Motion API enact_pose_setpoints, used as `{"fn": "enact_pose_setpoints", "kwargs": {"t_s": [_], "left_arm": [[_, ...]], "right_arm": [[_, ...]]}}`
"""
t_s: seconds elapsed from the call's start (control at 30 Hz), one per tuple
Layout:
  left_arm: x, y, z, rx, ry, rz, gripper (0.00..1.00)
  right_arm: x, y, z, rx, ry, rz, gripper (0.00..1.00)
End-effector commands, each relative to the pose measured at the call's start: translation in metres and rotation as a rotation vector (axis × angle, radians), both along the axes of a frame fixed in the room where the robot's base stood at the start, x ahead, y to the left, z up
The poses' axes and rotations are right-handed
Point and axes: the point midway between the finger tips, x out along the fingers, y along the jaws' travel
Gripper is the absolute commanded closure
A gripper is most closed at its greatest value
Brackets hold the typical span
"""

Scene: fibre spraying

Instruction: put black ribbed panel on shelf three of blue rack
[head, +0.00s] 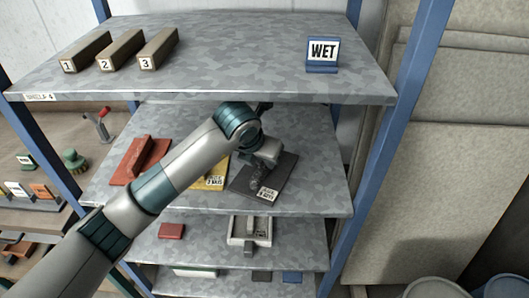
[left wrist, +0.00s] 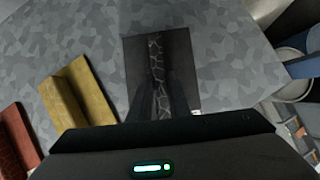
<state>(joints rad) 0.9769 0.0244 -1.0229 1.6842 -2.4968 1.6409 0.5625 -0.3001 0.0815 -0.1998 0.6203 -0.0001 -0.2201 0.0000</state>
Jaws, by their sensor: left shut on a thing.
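The black ribbed panel (head: 284,168) lies flat at the right part of the shelf just below the top one of the blue rack (head: 385,150); I cannot tell whether it touches the shelf surface. My left gripper (head: 262,172) reaches down over it and is shut on its raised rib. In the left wrist view the panel (left wrist: 186,62) is a dark square with a marbled rib, and the fingers (left wrist: 160,100) stand on both sides of that rib. The lower part of the panel is hidden by the gripper body. My right gripper is not in view.
A yellow panel (head: 213,176) and a red panel (head: 135,162) lie left on the same shelf (head: 320,190). The top shelf (head: 230,60), marked shelf 4, overhangs it, with numbered blocks (head: 120,48) and a WET sign (head: 322,55). Lower shelves hold other pieces.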

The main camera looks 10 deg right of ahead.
Motion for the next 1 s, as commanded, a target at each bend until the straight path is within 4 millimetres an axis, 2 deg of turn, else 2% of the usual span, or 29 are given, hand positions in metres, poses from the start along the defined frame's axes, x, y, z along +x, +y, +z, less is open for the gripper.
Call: {"fn": "enact_pose_setpoints", "kwargs": {"t_s": [0.23, 0.5, 0.6, 0.93, 0.97, 1.0], "left_arm": [[0.008, -0.003, 0.002, -0.003, -0.003, 0.002, 1.00], [0.036, -0.011, 0.001, -0.003, -0.002, 0.002, 1.00], [0.035, -0.010, -0.003, -0.002, -0.001, 0.000, 1.00], [0.035, -0.010, -0.005, -0.002, -0.003, 0.000, 1.00], [0.035, -0.010, -0.007, 0.001, 0.001, 0.001, 0.78], [0.035, -0.010, -0.007, 0.000, 0.001, 0.001, 0.69]], "right_arm": [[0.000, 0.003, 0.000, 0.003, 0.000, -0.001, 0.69], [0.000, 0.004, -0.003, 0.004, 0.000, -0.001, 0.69], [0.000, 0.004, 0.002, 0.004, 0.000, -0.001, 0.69], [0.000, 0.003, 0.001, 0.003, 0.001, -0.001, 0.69], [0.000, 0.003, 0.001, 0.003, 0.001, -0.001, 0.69], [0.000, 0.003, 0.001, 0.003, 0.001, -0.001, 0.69]]}}
